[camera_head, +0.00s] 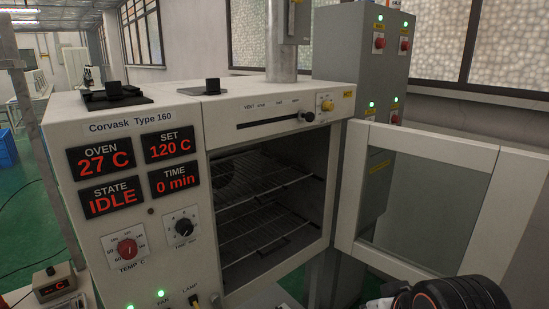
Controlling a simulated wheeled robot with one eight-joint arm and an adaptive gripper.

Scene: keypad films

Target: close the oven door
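The oven (126,216) stands at the left and centre, with lit displays reading 27 C, set 120 C, IDLE and 0 min. Its chamber (265,205) is open to view and shows wire shelves with nothing on them that I can make out. The oven door (487,160), a pale frame around a glass window, stands wide open to the right of the chamber. A dark rounded part with red marks, at the bottom right in front of the door's lower edge, looks like part of my arm. My gripper's fingers cannot be made out.
A tall grey cabinet (346,60) with red knobs and green lamps stands behind the oven and door. A small meter (54,284) sits at the lower left. A blue crate (8,148) and a dark cable lie on the green floor at the left.

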